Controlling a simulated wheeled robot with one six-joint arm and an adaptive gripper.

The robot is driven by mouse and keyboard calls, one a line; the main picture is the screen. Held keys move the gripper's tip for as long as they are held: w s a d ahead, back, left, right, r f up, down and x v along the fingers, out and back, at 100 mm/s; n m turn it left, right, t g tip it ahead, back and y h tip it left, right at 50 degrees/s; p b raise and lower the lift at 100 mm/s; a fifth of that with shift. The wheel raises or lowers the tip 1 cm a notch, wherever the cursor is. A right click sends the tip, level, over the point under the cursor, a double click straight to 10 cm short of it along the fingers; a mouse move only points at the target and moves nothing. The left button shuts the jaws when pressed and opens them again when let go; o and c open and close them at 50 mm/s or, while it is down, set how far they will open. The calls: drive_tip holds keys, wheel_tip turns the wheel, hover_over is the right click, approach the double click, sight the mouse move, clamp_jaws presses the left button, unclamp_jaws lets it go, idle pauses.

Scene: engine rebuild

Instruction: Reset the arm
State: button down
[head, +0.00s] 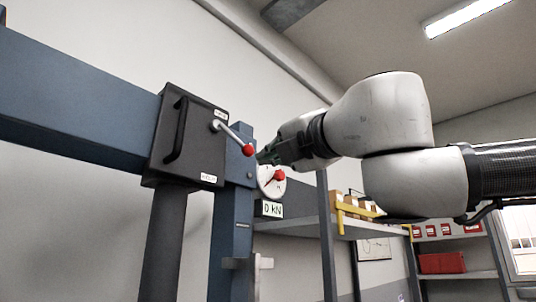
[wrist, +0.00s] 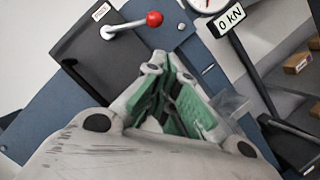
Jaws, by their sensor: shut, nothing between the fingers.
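My gripper (head: 268,155) is at the end of my arm, beside the upper part of a blue press frame (head: 80,105). In the wrist view my gripper (wrist: 168,75) shows green finger pads close together, with nothing between them. A lever with a red ball knob (head: 248,150) on a black box (head: 190,135) is close to the fingertips in the head view. In the wrist view the red knob (wrist: 154,18) stands apart, just beyond the fingertips. Whether the fingertips touch anything is not clear.
A round gauge (head: 272,180) and a "0 kN" sign (head: 268,209) sit just below my gripper. Shelving with cardboard boxes (head: 350,205) and a red bin (head: 442,263) stand behind. A dark column (head: 165,245) hangs under the black box. Open air lies above my arm.

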idle(0.5)
drive_tip(key=w+d+f+m+g+h, duration=0.25)
drive_tip(key=d+f+m, duration=0.25)
drive_tip(key=f, duration=0.4)
drive_tip(key=w+d+f+m+g+h, duration=0.25)
drive_tip(key=d+f+m, duration=0.25)
drive_tip(key=f, duration=0.4)
drive_tip(key=w+d+f+m+g+h, duration=0.1)
drive_tip(key=w+d+f+m+h, duration=0.3)
drive_tip(key=f, duration=0.5)
drive_tip(key=s+d+f+m+g, duration=0.2)
drive_tip(key=s+d+f+m, duration=0.2)
drive_tip(key=d+f, duration=0.3)
drive_tip(key=s+d+f+m+g+h, duration=0.1)
drive_tip(key=s+d+f+m+g, duration=0.1)
drive_tip(key=s+d+f+m, duration=0.3)
drive_tip(key=s+d+f+m+g+h, duration=0.1)
drive_tip(key=s+d+f+m+g, duration=0.1)
drive_tip(key=s+d+f+m, duration=0.3)
drive_tip(key=d+f+m, duration=0.3)
drive_tip(key=d+f, duration=0.1)
drive_tip(key=d, duration=0.2)
drive_tip(key=shift+s+d+g, duration=0.15)
drive_tip(key=shift+s+g, duration=0.05)
drive_tip(key=shift+g, duration=0.2)
